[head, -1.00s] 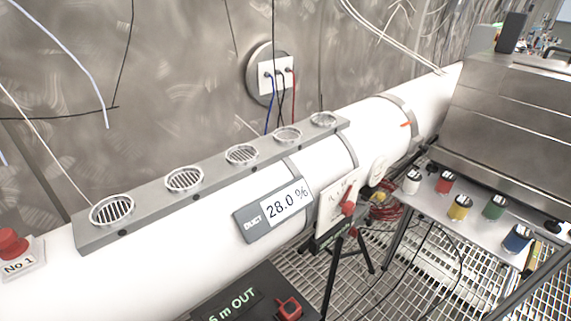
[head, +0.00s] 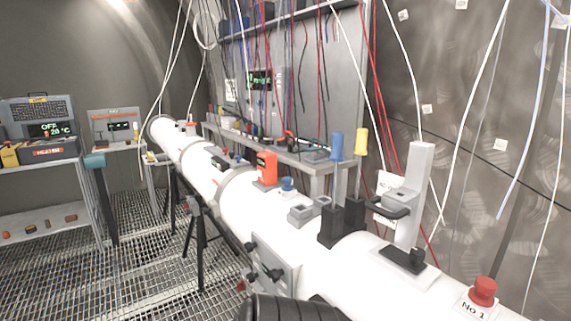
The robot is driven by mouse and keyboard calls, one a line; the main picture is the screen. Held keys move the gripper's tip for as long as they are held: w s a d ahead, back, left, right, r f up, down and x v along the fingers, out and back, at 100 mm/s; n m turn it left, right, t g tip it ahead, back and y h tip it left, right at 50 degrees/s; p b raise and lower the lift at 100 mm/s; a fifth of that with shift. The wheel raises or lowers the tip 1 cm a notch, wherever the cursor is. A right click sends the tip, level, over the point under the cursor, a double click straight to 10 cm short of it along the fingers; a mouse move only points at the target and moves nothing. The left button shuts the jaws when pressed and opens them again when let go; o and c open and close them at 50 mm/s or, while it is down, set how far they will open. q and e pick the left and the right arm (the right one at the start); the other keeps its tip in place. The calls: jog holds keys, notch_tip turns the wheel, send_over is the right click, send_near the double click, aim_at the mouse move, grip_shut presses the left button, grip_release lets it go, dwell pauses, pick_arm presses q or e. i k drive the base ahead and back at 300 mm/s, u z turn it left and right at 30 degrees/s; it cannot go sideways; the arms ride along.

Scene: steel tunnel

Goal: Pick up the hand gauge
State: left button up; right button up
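I cannot tell for certain which thing is the hand gauge. A small upright orange-red device (head: 265,167) stands on top of the white duct (head: 233,203) near the middle of the head view; its markings are too small to read. A small blue-topped item (head: 287,185) sits just to its right, and a grey block (head: 303,213) sits nearer. No gripper fingers show in the head view. A dark ribbed cylinder at the bottom edge is cut off, and I cannot tell what it is.
Blue-handled (head: 337,147) and yellow-handled (head: 361,142) levers and a tall grey upright (head: 414,185) rise from the duct at right. A red button (head: 483,291) is at lower right. A shelf (head: 40,166) with a heater unit stands left. Black tripods stand on the open grating floor (head: 140,270).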

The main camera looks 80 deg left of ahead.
aim_at(266, 162)
jog(key=u, duration=0.45)
jog(key=k, duration=1.15)
jog(key=u, duration=1.4)
jog(key=i, duration=1.05)
jog(key=u, duration=0.7)
